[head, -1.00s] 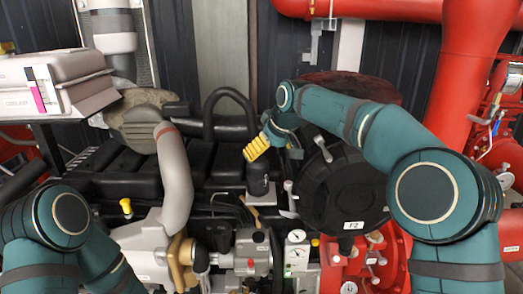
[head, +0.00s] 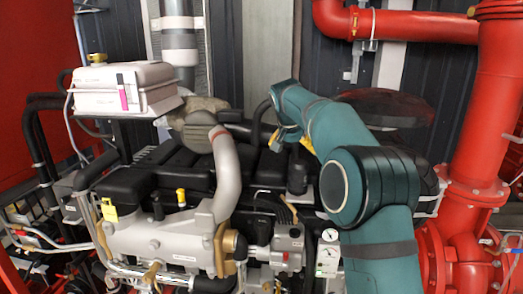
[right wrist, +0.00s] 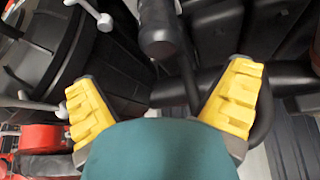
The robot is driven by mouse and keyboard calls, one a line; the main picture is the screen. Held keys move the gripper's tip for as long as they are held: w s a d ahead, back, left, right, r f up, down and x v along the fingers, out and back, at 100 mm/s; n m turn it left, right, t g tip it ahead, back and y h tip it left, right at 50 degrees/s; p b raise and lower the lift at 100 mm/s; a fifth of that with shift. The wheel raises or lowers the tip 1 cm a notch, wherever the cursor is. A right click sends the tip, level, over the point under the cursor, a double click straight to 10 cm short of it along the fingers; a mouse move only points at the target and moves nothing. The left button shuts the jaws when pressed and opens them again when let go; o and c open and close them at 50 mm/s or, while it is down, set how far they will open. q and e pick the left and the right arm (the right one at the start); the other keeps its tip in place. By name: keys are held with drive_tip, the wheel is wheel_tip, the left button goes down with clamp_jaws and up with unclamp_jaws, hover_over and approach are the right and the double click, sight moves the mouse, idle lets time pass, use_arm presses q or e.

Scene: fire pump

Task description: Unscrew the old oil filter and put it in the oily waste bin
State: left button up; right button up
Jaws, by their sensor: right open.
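The oil filter appears to be the black upright cylinder (head: 297,178) on the engine, right of the grey curved pipe. What looks like the same cylinder shows at the top middle of the right wrist view (right wrist: 160,30). My right gripper (head: 290,143) is just behind and above it, partly hidden by its own arm. In the right wrist view its yellow fingers (right wrist: 161,103) are spread wide with nothing between their tips, and the cylinder lies beyond them. My left gripper is out of view. I see no oily waste bin.
The grey curved pipe (head: 226,165) rises left of the cylinder. A white box (head: 125,88) stands at the left. Red pipes (head: 480,120) run along the right. A pressure gauge (head: 329,235) sits low in front. A black round housing (right wrist: 70,50) is close to the left finger.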

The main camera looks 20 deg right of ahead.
sight(298, 164)
drive_tip(key=shift+x, duration=5.4)
drive_tip(key=shift+d+f, duration=0.15)
drive_tip(key=shift+d, duration=0.05)
drive_tip(key=c, duration=1.3)
